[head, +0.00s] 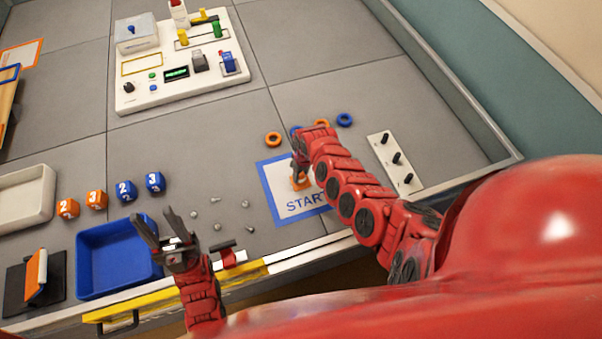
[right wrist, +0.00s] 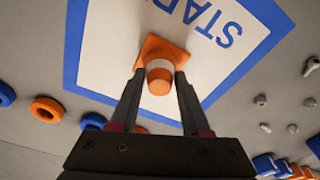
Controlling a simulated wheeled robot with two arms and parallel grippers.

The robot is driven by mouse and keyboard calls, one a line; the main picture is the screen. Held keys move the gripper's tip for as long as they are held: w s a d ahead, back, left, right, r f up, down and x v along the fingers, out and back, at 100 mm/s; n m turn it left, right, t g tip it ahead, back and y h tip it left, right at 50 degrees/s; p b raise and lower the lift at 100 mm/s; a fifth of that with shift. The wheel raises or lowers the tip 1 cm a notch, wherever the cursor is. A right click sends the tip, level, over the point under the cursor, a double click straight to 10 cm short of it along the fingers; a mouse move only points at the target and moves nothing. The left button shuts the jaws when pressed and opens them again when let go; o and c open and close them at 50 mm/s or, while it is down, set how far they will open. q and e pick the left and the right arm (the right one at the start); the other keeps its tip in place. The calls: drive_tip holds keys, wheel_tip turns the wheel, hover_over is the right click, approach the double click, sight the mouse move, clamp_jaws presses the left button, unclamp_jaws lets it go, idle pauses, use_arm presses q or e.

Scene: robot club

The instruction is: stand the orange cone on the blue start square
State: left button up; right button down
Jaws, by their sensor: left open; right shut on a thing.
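The orange cone (right wrist: 160,73) has a white band and a square base. In the right wrist view it is between the fingers of my right gripper (right wrist: 158,85), which is shut on it. It is over the white inside of the blue-bordered start square (right wrist: 110,45); I cannot tell whether its base touches the surface. In the head view the cone (head: 301,183) shows partly behind my right gripper (head: 300,165), over the start square (head: 275,205). My left gripper (head: 160,235) is open and empty near the blue tray.
A blue tray (head: 88,290) and numbered cubes (head: 97,199) lie at the left. Several small grey pieces (head: 215,199) lie left of the start square. Orange and blue rings (head: 273,139) lie behind it. A white peg board (head: 380,140) is at right. A control panel (head: 150,98) stands at the back.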

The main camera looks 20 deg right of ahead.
drive_tip(key=shift+c, duration=1.8)
unclamp_jaws()
